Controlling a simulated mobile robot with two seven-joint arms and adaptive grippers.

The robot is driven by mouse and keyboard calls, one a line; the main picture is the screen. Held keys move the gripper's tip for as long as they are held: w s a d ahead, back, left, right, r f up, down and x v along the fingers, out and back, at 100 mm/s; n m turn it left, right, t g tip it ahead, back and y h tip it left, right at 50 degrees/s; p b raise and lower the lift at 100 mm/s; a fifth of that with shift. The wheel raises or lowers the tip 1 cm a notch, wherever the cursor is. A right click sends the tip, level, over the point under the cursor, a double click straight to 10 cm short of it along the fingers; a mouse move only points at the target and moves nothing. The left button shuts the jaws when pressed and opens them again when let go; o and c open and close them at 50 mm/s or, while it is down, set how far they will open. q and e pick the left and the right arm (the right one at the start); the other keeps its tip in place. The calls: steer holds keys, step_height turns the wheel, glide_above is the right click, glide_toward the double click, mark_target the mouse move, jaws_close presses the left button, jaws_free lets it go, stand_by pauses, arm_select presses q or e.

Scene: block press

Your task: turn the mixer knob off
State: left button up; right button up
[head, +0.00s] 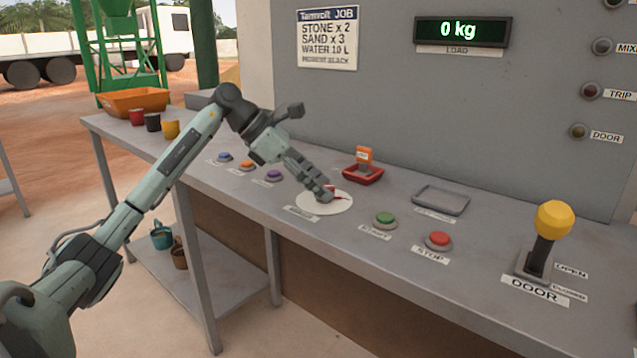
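The mixer knob (339,197) shows as small red parts on a round white dial (342,208) near the middle of the counter. A label below the dial is too small to read surely. My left gripper (325,195) reaches down from the upper left, with its fingertips at the knob. The fingers overlap in this view and cover most of the knob, so their gap and any grip on it are hidden. The knob's pointing direction is not clear. My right gripper is not in view.
Green (386,220) and red (438,240) buttons lie right of the dial, with a yellow-topped door lever (552,225) farther right. A red tray (362,174) with an orange tag stands behind the dial. An empty grey tray (441,200) lies right. Blue, orange and purple buttons sit left.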

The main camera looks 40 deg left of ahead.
arm_select(q)
steer(key=c, duration=0.9)
steer(key=shift+o, duration=0.2)
